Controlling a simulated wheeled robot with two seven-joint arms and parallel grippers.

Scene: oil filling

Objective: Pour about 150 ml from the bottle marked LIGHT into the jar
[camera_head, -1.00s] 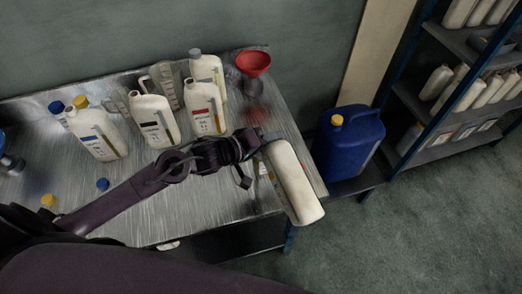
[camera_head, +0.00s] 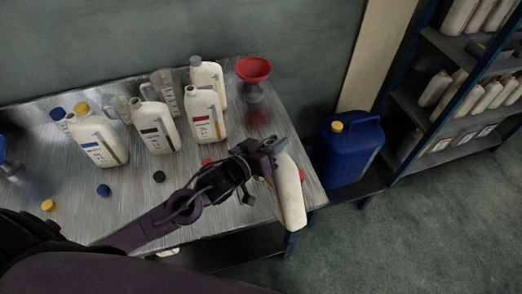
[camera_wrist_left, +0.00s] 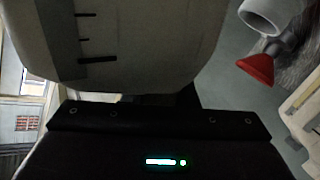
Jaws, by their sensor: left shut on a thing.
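My left gripper (camera_head: 266,160) is shut on a white bottle (camera_head: 291,200) above the table's right edge. The bottle's marked side (camera_wrist_left: 130,40) fills the upper left wrist view; its label cannot be read. White bottles with a blue label (camera_head: 98,148), a black-marked label (camera_head: 155,130) and a red label (camera_head: 205,120) stand at the back of the table. A grey-capped white bottle (camera_head: 208,75) is behind them. Which one is marked LIGHT cannot be read. A clear graduated vessel (camera_head: 166,92) stands partly hidden among them. No jar can be told for certain. My right gripper is not in view.
A red funnel (camera_head: 253,68) stands at the table's back right. Loose caps, blue (camera_head: 103,190), black (camera_head: 159,176), yellow (camera_head: 48,205) and red (camera_head: 207,162), lie on the metal table (camera_head: 130,215). A blue canister (camera_head: 350,150) is beyond the right edge. A shelf (camera_head: 450,85) stands right.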

